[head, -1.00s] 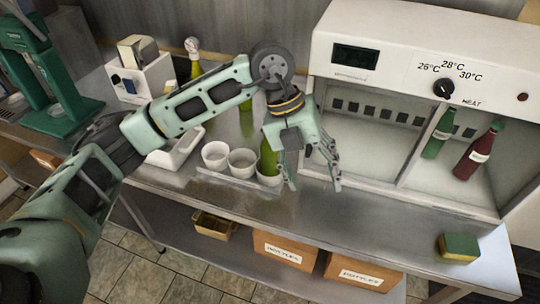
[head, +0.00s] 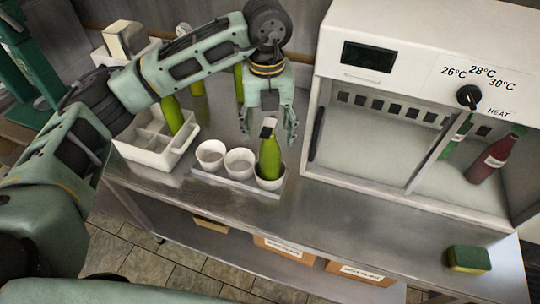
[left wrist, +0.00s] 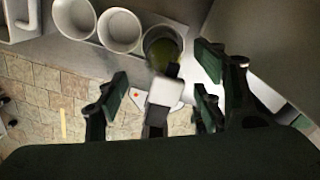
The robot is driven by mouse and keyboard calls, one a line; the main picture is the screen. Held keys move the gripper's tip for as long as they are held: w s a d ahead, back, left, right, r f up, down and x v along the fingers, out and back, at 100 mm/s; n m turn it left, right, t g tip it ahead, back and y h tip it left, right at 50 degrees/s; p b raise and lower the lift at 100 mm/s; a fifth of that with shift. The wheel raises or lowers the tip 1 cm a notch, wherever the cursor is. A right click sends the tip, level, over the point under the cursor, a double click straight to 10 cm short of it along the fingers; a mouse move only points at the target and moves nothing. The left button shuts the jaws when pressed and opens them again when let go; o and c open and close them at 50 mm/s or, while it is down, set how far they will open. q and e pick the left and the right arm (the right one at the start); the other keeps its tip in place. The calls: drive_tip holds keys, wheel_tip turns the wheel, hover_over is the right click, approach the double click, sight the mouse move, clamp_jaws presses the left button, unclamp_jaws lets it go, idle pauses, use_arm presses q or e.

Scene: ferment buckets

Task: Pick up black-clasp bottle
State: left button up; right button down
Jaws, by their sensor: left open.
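A green bottle (head: 270,158) stands upright in the rightmost of three white cups on the bench. Its top is white with a dark part; in the left wrist view the white stopper and dark clasp of the bottle (left wrist: 163,92) show between the fingers. My left gripper (head: 268,131) is open and points down, with a finger on either side of the bottle's top. Whether a finger touches the bottle I cannot tell. My right gripper is not in view.
Two empty white cups (head: 225,158) stand left of the bottle on a tray. A white divided crate (head: 150,150) holds a green bottle. A white heated cabinet (head: 400,75) stands close on the right, with a red bottle (head: 490,158) and a green one inside. A sponge (head: 468,258) lies near the front edge.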

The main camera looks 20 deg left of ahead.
sight(268, 143)
use_arm(q)
wheel_tip(268, 143, down, 2)
drive_tip(key=shift+s+p, duration=0.1)
drive_tip(key=shift+p, duration=0.75)
wheel_tip(268, 143, down, 3)
drive_tip(key=shift+r+p, duration=0.2)
drive_tip(key=shift+p, duration=0.15)
drive_tip(key=shift+f, duration=0.35)
drive_tip(key=c, duration=1)
clamp_jaws()
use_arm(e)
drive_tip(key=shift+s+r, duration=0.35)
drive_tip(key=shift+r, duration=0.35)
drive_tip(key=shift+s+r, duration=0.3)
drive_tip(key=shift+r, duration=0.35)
use_arm(q)
drive_tip(key=shift+w, duration=0.2)
